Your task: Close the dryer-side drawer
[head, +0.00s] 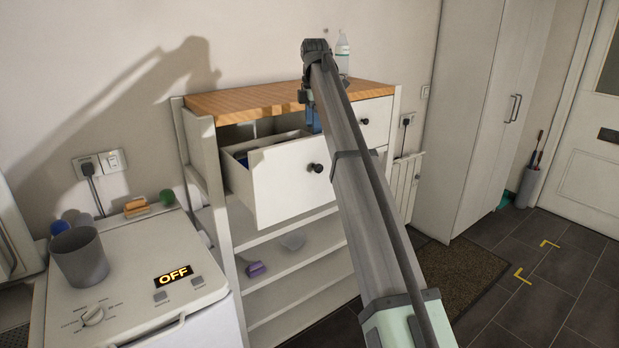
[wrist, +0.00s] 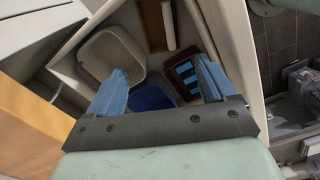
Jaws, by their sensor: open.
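The left drawer (head: 290,180) of the wooden-topped cabinet is pulled well out, with its white front and dark round knob facing the room. The right drawer (head: 376,122) beside it looks shut. My gripper (head: 313,120) is over the open drawer near its right side, mostly hidden behind my own arm. In the wrist view my gripper (wrist: 160,78) is open, its two blue fingers apart and pointing down into the drawer, with nothing between them held. The drawer holds a beige basket-like item (wrist: 112,55), a blue item (wrist: 152,97) and a dark red-rimmed tray (wrist: 190,75).
A top-loading machine (head: 130,285) marked OFF stands at the left, with a grey cup (head: 79,257) on it. A clear bottle (head: 342,55) stands on the wooden top (head: 250,100). Open shelves below hold a purple item (head: 256,269) and a bowl (head: 292,241).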

